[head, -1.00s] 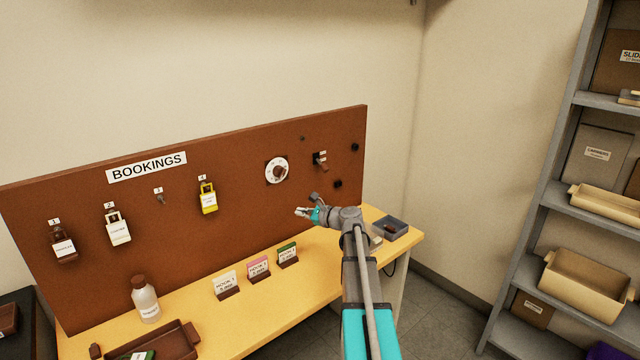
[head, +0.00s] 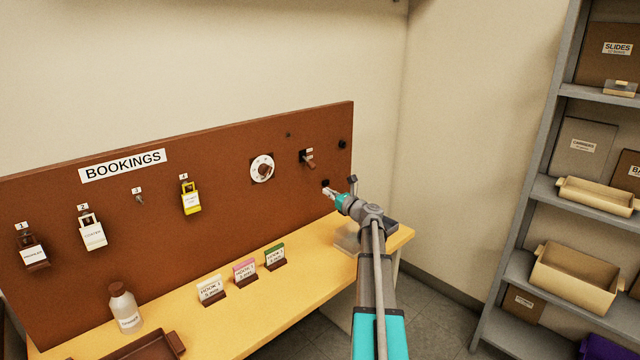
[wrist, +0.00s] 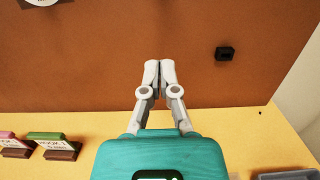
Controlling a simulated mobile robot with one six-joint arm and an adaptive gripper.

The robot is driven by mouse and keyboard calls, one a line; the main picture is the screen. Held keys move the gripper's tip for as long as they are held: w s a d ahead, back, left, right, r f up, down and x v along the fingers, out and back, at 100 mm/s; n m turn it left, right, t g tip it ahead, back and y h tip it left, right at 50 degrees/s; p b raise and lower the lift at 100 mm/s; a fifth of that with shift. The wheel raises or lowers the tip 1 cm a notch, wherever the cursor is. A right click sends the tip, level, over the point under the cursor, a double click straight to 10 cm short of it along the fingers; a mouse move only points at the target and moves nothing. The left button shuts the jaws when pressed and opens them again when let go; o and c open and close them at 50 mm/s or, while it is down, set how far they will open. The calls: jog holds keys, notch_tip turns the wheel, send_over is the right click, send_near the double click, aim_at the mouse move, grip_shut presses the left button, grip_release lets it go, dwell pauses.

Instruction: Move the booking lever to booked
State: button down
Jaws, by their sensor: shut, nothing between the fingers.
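The lever (head: 309,161) is a short brown handle on a dark mount with small white labels, on the right part of the brown board. I take it to be the booking lever; its label text is too small to read. My gripper (head: 328,191) is below and a little right of it, apart from it. In the wrist view my gripper (wrist: 159,66) has its fingertips together and empty, in front of the bare board. The lever does not show in the wrist view.
A white round dial (head: 262,168) is left of the lever. A small black block (wrist: 225,53) is on the board right of my fingertips. Several tagged locks hang left. Cards (head: 245,271) stand on the yellow bench (head: 200,325). A grey shelf (head: 535,200) stands right.

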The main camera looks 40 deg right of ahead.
aim_at(309, 163)
jog(key=w, duration=0.3)
jog(key=w+r+p, duration=0.1)
jog(key=w, duration=0.5)
jog(key=shift+w+a+r+p, duration=0.25)
jog(key=shift+a+r+p, duration=0.1)
jog(key=shift+r+p, duration=0.05)
jog(key=shift+s+r+p, duration=0.4)
jog(key=shift+r+p, duration=0.3)
jog(key=shift+s+r+p, duration=0.35)
jog(key=shift+r+p, duration=0.35)
